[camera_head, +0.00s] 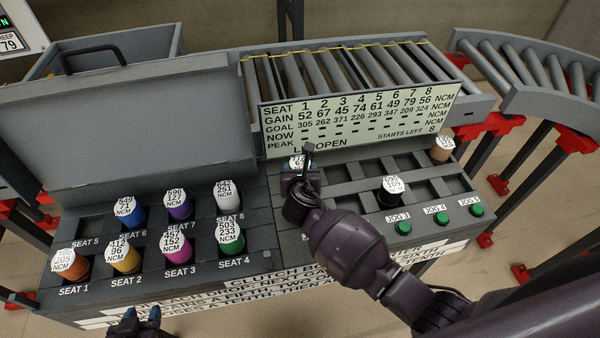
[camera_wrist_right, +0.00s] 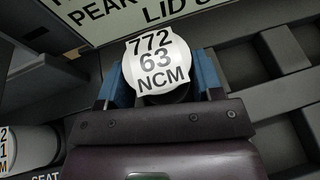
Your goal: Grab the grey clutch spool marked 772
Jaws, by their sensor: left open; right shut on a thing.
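The clutch spool marked 772 63 NCM (camera_wrist_right: 158,66) fills the top middle of the right wrist view. Its white label faces up and its body looks dark, mostly hidden. My right gripper (camera_wrist_right: 162,82) is shut on it, a blue finger at each side. In the head view the right gripper (camera_head: 300,176) is at the left end of the right-hand rack, and the spool's label (camera_head: 296,162) shows partly behind it. I cannot tell whether the spool is lifted. My left gripper (camera_head: 135,318) is open and empty at the bottom left, in front of the bench.
Orange (camera_head: 69,264), yellow (camera_head: 126,259), magenta (camera_head: 179,251), green (camera_head: 230,242), blue (camera_head: 130,214), purple (camera_head: 178,207) and white (camera_head: 229,198) spools stand in seats. A black spool (camera_head: 391,196) and a tan spool (camera_head: 442,150) stand in the right rack among empty cells. The sign board (camera_head: 350,110) rises behind.

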